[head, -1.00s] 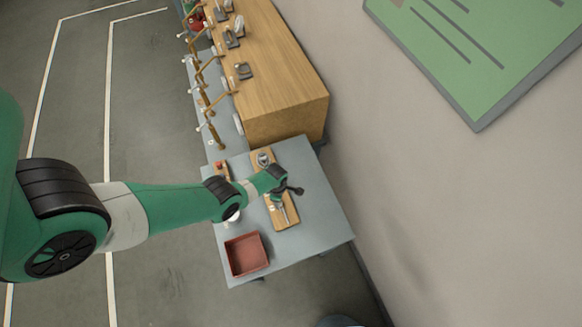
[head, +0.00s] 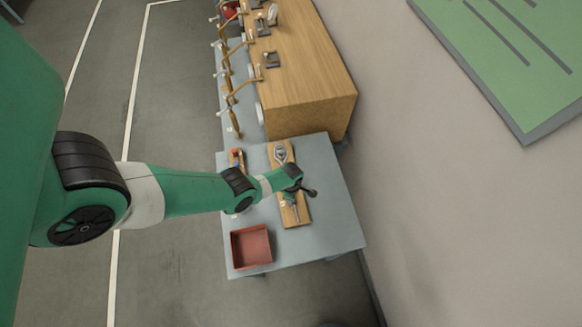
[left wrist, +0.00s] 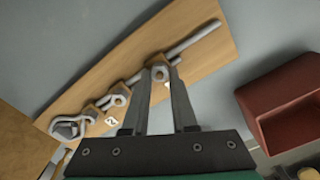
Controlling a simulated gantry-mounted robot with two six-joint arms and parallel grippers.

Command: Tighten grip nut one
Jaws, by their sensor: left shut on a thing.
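A wooden board (head: 303,220) lies on the grey table and carries grey metal fittings and a long rod. The board also shows in the left wrist view (left wrist: 207,60), with the rod (left wrist: 196,38) running to the upper right. My left gripper (head: 299,191) is over the board. Further down the board are another nut-like fitting (left wrist: 118,97), a label reading 2 (left wrist: 111,121) and a looped clamp (left wrist: 70,127). My right gripper is not seen.
A red open bin (head: 236,252) stands on the table's near left part; it also shows in the left wrist view (left wrist: 262,112). A small board with a red piece (head: 237,155) lies left of the main board. A wooden block (head: 310,100) stands behind. The table's right side is clear.

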